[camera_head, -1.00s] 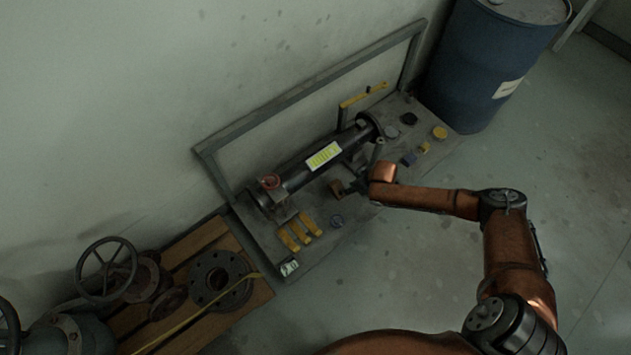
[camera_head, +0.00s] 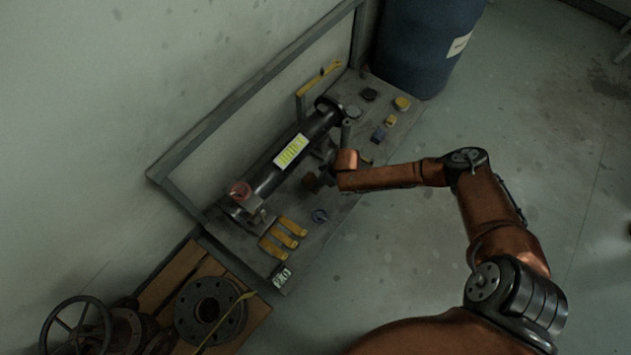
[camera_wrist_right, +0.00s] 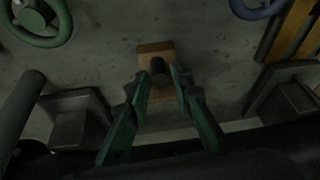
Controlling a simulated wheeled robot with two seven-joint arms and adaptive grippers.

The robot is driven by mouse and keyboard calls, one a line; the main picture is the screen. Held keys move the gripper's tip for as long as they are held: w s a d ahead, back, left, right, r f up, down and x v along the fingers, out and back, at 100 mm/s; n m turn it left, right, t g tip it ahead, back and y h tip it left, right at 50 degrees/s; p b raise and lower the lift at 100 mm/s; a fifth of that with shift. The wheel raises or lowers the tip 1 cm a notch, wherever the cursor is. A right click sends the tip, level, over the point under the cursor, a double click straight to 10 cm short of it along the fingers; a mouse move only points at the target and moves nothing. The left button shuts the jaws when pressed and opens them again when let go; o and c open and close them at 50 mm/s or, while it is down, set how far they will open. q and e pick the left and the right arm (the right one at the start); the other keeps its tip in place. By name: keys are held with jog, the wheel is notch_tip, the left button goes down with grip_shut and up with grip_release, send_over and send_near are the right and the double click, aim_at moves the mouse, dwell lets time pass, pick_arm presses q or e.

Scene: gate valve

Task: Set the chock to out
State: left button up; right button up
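The chock appears to be a small brown block (camera_wrist_right: 155,55) with a dark round peg, at the upper middle of the right wrist view. In the head view it is a small brown block (camera_head: 311,181) in front of the dark pipe (camera_head: 270,172). My right gripper (camera_wrist_right: 160,76) points at it, with one fingertip on each side of the peg. A narrow gap seems to show beside the peg, so the fingers look open around it. In the head view the right gripper (camera_head: 326,172) is small and partly hidden by my wrist. My left gripper is out of view.
The wrist view shows a green handwheel (camera_wrist_right: 42,22) and dark supports (camera_wrist_right: 75,118) beside the fingers. A blue drum (camera_head: 420,50) stands behind.

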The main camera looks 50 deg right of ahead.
jog(key=shift+f, duration=0.1)
jog(key=shift+c, duration=0.7)
grip_shut()
